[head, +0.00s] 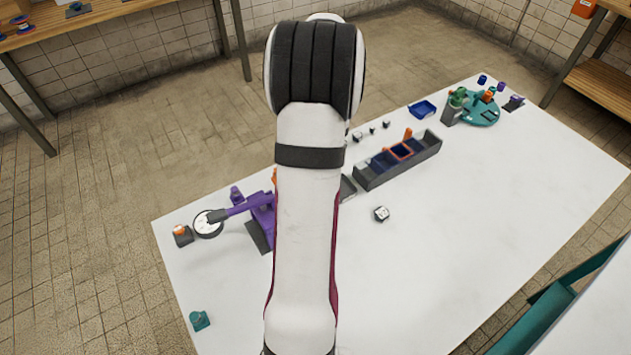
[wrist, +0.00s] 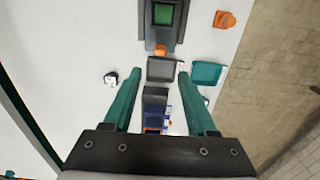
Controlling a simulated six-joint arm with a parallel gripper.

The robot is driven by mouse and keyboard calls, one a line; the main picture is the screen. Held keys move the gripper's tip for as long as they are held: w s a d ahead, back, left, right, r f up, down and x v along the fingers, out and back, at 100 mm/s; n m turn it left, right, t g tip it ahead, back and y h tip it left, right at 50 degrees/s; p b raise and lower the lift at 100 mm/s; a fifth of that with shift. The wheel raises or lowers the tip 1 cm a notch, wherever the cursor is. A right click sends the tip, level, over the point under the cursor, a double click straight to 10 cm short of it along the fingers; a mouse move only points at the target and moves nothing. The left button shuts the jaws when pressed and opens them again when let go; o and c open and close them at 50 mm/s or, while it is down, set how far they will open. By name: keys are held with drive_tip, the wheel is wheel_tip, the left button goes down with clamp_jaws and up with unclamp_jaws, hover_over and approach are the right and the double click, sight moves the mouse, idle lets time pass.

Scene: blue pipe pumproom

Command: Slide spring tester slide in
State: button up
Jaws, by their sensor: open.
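In the wrist view, a dark grey device with a green screen (wrist: 163,14) stands at the top; it looks like the spring tester. An orange piece (wrist: 160,50) sits at its near end. A grey block (wrist: 162,69), possibly the slide, lies just below the orange piece. My gripper (wrist: 159,73) is open, its teal fingers apart on either side of the grey block. I cannot tell whether they touch it. In the head view my arm hides the gripper and the device.
A long dark bin (head: 419,160) with blue and orange compartments stands on the white table (head: 450,230). A white cube (head: 381,214) lies near it. A purple lever device (head: 250,207) is left of my arm. A teal tray (wrist: 206,73) lies right of the block.

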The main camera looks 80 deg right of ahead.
wheel_tip(320, 180, down, 12)
drive_tip(key=shift+r, duration=0.1)
clamp_jaws()
idle(0.3)
drive_tip(key=shift+a, duration=0.1)
idle(1.1)
